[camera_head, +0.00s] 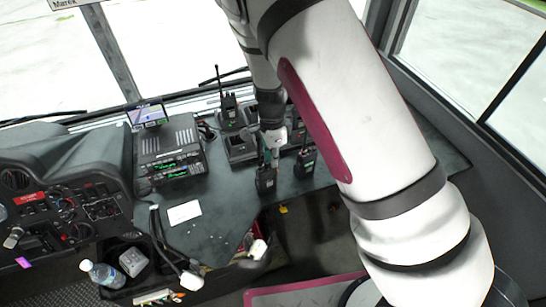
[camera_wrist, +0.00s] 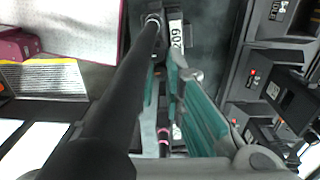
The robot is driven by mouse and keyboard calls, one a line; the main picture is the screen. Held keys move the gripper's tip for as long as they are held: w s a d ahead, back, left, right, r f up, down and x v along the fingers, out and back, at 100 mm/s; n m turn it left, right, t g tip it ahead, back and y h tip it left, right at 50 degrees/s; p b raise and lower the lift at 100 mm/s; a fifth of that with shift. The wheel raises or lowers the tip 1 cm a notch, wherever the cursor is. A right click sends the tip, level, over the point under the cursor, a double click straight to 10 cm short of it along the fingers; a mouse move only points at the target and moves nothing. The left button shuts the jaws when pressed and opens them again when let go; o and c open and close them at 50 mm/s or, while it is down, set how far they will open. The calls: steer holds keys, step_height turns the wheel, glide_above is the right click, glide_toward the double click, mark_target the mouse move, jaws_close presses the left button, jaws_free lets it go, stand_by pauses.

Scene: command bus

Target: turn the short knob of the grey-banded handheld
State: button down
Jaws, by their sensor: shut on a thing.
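The handheld under my gripper is a black radio (camera_head: 265,180) standing on the dark console in the head view. In the wrist view its top (camera_wrist: 142,45) shows beside a white number label (camera_wrist: 177,34). Its long black antenna (camera_wrist: 125,95) rises close past the camera, with a pale grey band (camera_wrist: 153,20) at its base. My gripper (camera_head: 268,157) is over the radio's top. In the wrist view its teal-padded fingers (camera_wrist: 172,65) reach down beside the antenna, shut on what appears to be the short knob. The fingers hide the knob itself.
Another black handheld (camera_head: 305,161) stands close to the right. A third (camera_head: 229,106) stands behind, near charger cradles (camera_head: 240,147). A radio base unit (camera_head: 170,150) is to the left, with a white paper (camera_head: 185,212) in front. The console's front edge is close to the held radio.

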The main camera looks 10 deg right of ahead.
steer(key=c, duration=1.6)
jaws_free()
steer(key=shift+c, duration=0.2)
step_height(320, 180, up, 12)
steer(key=shift+w, duration=0.25)
steer(key=shift+r, duration=0.1)
steer(key=s+d+r+n+t+y, duration=0.1)
steer(key=s+d+r+n+y, duration=0.2)
steer(key=r, duration=0.7)
steer(key=s+d+r+n+t+h, duration=0.1)
steer(key=s+d+r+n, duration=0.1)
steer(key=s+r+n, duration=0.2)
steer(key=s+d+r+n+t+h+b, duration=0.1)
steer(key=s+d+r+n+t, duration=0.1)
steer(key=s, duration=0.6)
steer(key=s+d+r+n+t+h+b, duration=0.1)
steer(key=s+d+r+n+t, duration=0.1)
steer(key=s+d+r+n, duration=0.2)
steer(key=s+r+n, duration=0.1)
steer(key=s+n, duration=0.1)
steer(key=shift+s+d+r+n, duration=0.25)
steer(key=shift+r+n, duration=0.05)
steer(key=shift+n, duration=0.1)
